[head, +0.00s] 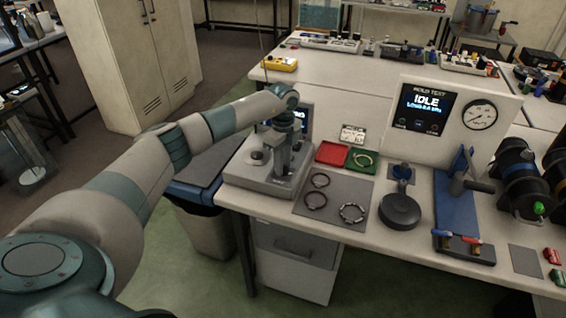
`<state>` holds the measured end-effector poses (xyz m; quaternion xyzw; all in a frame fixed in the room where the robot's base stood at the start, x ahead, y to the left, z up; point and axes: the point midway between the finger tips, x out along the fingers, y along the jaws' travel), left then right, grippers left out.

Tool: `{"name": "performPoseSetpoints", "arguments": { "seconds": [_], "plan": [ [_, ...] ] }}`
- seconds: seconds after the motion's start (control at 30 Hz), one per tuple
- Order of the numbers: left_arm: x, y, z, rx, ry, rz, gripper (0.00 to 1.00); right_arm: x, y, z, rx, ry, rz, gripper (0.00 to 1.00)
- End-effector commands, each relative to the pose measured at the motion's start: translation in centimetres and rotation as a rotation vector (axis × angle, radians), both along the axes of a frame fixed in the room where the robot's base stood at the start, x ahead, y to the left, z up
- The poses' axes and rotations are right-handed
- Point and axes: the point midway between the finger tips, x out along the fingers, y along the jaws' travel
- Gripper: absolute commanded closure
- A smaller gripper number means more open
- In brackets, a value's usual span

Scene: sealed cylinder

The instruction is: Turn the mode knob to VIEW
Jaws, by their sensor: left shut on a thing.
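A light grey device (262,181) with a dark screen (303,112) stands at the left end of the workbench. My left arm reaches in from the left, and my left gripper (281,172) points down onto the top of this device. The gripper is shut on the mode knob, which its fingers mostly hide. The knob's markings and the setting it points to cannot be read. The arm covers much of the screen, so only a few bright letters show. A dark round part (258,156) sits on the device left of the gripper. My right gripper is not in view.
A red tray (331,153) and a green tray (373,166) lie right of the device, behind a grey mat (333,215) with several rings. A test panel (424,108) reading IDLE has a gauge (480,115). A bin (205,232) stands below the bench's left end.

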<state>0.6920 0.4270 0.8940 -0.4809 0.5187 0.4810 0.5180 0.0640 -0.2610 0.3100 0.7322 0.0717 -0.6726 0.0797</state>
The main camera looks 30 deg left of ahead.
Motion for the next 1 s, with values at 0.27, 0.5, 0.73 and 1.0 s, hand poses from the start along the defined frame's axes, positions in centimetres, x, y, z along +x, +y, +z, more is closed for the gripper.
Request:
{"name": "performPoseSetpoints", "arguments": {
  "seconds": [0.27, 0.5, 0.73, 1.0],
  "plan": [
    [0.11, 0.11, 0.21, 0.002, -0.004, 0.111, 0.99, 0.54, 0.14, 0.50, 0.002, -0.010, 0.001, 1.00],
    [0.12, 0.12, 0.19, 0.002, -0.005, 0.133, 0.99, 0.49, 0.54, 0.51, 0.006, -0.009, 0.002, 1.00],
    [0.13, 0.11, 0.20, 0.001, -0.005, 0.133, 0.99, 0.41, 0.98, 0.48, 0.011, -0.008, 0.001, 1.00],
    [0.06, 0.07, 0.10, 0.001, -0.002, 0.131, 0.58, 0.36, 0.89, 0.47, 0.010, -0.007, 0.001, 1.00]
  ]
}}
